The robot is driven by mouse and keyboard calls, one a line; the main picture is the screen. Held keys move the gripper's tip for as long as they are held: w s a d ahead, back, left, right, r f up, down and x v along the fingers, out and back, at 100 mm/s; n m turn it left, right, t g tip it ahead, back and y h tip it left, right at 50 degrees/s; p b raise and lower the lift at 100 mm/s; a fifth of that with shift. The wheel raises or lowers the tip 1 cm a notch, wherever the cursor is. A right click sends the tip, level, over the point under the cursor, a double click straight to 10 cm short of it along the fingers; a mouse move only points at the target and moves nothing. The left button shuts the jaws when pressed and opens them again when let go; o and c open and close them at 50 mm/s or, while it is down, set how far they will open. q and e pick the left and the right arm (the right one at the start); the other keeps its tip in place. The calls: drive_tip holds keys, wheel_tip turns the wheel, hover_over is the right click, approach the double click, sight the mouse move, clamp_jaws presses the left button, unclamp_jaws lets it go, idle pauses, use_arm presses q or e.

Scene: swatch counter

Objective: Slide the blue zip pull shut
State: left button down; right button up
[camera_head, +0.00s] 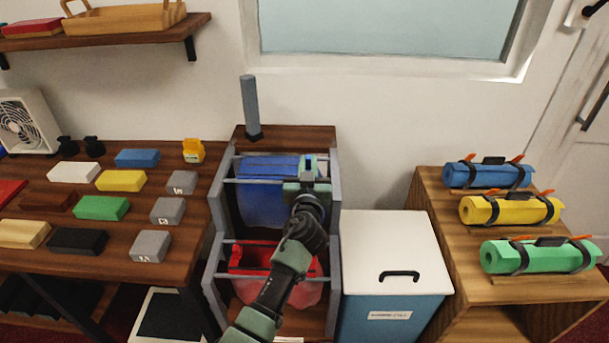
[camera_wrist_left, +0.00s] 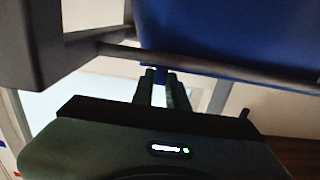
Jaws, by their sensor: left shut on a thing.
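A blue pouch (camera_head: 262,195) hangs in the upper part of a grey-framed rack. My left gripper (camera_head: 308,172) reaches in front of its right side, and my arm covers part of it. In the left wrist view the fingers of my left gripper (camera_wrist_left: 162,84) are close together just below a dark bar and the blue pouch (camera_wrist_left: 235,38). A small blue piece, the zip pull (camera_wrist_left: 161,73), shows between the fingertips, and they are shut on it. The zip line itself is hard to make out. My right gripper is in neither view.
A red pouch (camera_head: 310,291) hangs lower in the rack, partly behind my arm. Grey side panels (camera_head: 335,190) and bars (camera_head: 268,181) bound the rack. A white-lidded bin (camera_head: 385,240) stands close on the right; a table with coloured blocks (camera_head: 102,208) is on the left.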

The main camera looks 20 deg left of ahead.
use_arm(q)
drive_tip(key=shift+d+f, duration=0.1)
drive_tip(key=shift+d, duration=0.25)
drive_tip(key=c, duration=1.4)
unclamp_jaws()
drive_tip(key=shift+w+d, duration=0.1)
drive_tip(key=shift+d, duration=0.1)
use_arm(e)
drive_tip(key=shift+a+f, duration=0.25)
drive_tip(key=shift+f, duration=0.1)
